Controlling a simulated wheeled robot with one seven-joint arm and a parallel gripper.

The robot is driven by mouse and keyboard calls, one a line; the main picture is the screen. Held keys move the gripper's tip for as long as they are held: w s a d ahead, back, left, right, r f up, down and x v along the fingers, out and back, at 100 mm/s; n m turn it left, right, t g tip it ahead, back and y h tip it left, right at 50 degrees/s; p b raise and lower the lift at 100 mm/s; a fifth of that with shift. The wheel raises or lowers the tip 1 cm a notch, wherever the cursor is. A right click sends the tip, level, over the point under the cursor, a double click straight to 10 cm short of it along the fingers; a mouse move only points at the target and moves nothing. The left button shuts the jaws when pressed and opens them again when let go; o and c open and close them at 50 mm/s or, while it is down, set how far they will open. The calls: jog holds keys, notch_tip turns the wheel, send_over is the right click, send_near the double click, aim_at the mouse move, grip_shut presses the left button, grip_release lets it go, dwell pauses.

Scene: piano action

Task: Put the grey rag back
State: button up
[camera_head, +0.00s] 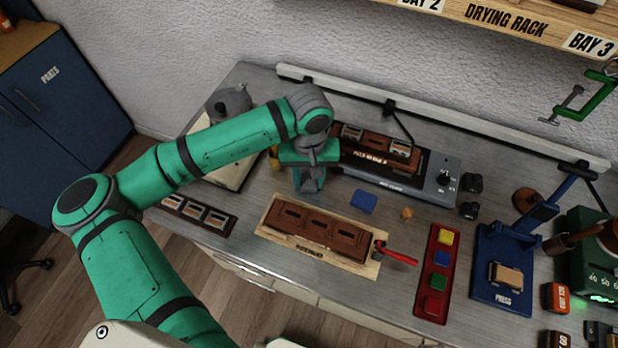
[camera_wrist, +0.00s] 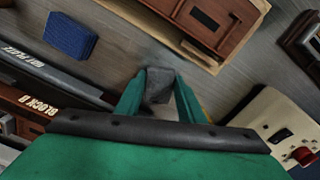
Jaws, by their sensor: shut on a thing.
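My gripper (camera_head: 308,184) is over the metal bench, left of the blue pad and behind the brown block board. In the wrist view my gripper (camera_wrist: 160,92) is shut on a small grey cloth-like piece, the grey rag (camera_wrist: 158,84), pinched between its green fingertips. In the head view the rag is hard to tell apart from the gripper. I cannot tell whether it touches the bench.
The brown slotted block (camera_head: 318,232) lies on a wooden board in front. A hot plate (camera_head: 400,183) with another block stands behind right. The blue pad (camera_head: 363,201), red tray (camera_head: 418,303) and blue press (camera_head: 503,275) are to the right. A kettle (camera_head: 231,101) stands back left.

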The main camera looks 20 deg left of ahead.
aim_at(309, 182)
jog(key=shift+f, duration=0.15)
jog(key=o, duration=1.1)
notch_tip(309, 182, up, 12)
jog(key=shift+w, duration=0.1)
